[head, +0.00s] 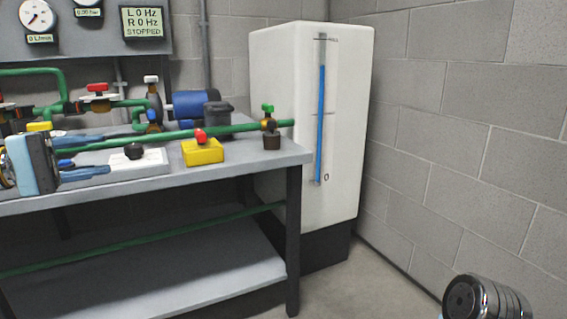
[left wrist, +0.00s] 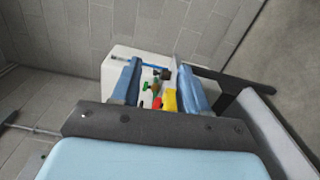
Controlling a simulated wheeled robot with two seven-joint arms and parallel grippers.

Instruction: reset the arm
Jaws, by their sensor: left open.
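My left gripper (head: 100,155) is at the left of the head view, over the bench, with its light blue body at the left edge and its blue fingers pointing right. The fingers are apart and nothing shows held between them. In the left wrist view the two blue fingers (left wrist: 160,68) stand apart, with the bench items and white tank seen beyond and between them. A white box with a black knob (head: 134,152) is close to the fingertips in the head view; I cannot tell whether they touch it. My right gripper does not show.
The grey bench (head: 240,164) carries green pipes, valves, a blue motor (head: 192,104) and a yellow box with a red button (head: 203,152). A white tank (head: 280,70) with a blue level tube stands behind. The display (head: 143,22) reads STOPPED. Floor right of the bench is clear.

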